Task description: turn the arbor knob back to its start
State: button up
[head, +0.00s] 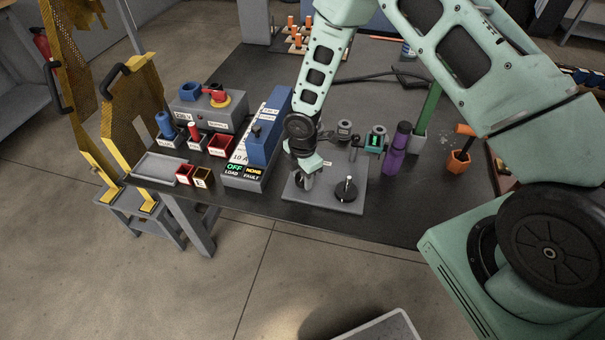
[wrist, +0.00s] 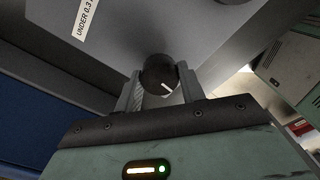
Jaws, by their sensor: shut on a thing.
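The arbor knob (wrist: 158,73) is a dark round knob with a white pointer line, on a grey surface in the wrist view. The line points toward the lower right of that picture. My gripper (wrist: 160,88) has one finger on each side of the knob and is shut on it. In the head view my gripper (head: 304,178) is low over the left part of a grey base plate (head: 325,200). The knob is mostly hidden there by my gripper.
A black round piece with an upright stem (head: 346,189) stands on the plate, right of my gripper. A blue-topped unit (head: 264,143) with an OFF/NONE display is close on the left.

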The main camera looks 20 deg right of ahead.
aim_at(303, 177)
jog(key=shift+n, duration=0.6)
jog(key=o, duration=1)
jog(key=shift+r, duration=0.1)
jog(key=shift+r, duration=8.65)
